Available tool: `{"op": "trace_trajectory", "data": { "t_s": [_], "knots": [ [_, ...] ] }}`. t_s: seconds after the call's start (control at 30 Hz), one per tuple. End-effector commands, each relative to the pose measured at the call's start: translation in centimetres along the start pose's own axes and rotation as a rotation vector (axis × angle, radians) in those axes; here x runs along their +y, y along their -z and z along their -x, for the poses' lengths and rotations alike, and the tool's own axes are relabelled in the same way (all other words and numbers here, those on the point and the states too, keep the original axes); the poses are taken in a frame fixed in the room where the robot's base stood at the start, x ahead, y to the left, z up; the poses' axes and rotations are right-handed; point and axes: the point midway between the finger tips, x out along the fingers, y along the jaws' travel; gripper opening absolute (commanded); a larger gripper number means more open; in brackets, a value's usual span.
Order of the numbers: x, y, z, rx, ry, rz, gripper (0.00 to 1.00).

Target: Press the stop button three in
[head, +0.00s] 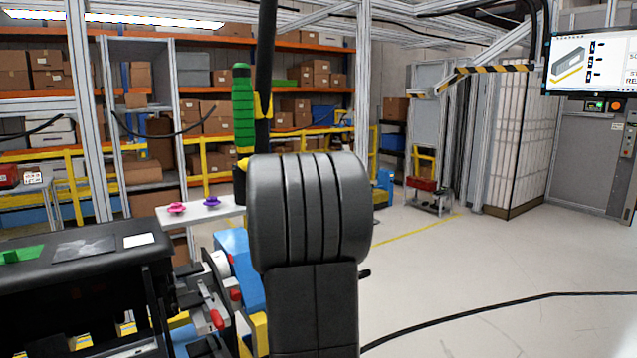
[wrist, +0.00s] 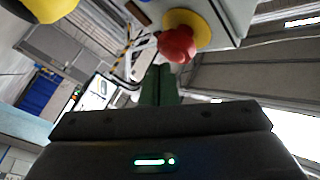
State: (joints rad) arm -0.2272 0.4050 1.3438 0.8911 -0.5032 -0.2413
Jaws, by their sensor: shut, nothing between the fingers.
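A red mushroom-shaped stop button (wrist: 178,44) on a round yellow base (wrist: 205,28) shows at the top of the wrist view, fixed to a light grey box. My gripper (wrist: 160,82) is shut and empty, its dark green fingers pointing up the picture to just below the red button. I cannot tell whether the fingertips touch it. No number on the button can be read. In the head view, I cannot make out this button or my fingertips; my dark arm fills the middle.
A black dashboard module (head: 80,258) lies at the lower left. A small white table (head: 200,213) holds a pink piece and a purple piece. A green-handled tool (head: 243,110) hangs beside my arm. A screen (head: 590,63) is at right. The floor at right is open, crossed by a black cable.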

Motion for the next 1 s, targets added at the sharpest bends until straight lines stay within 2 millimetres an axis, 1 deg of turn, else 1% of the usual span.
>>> {"op": "trace_trajectory", "data": {
  "t_s": [1.0],
  "knots": [
    [-0.98, -0.26, -0.87, 0.004, 0.005, -0.003, 0.0]
  ]
}}
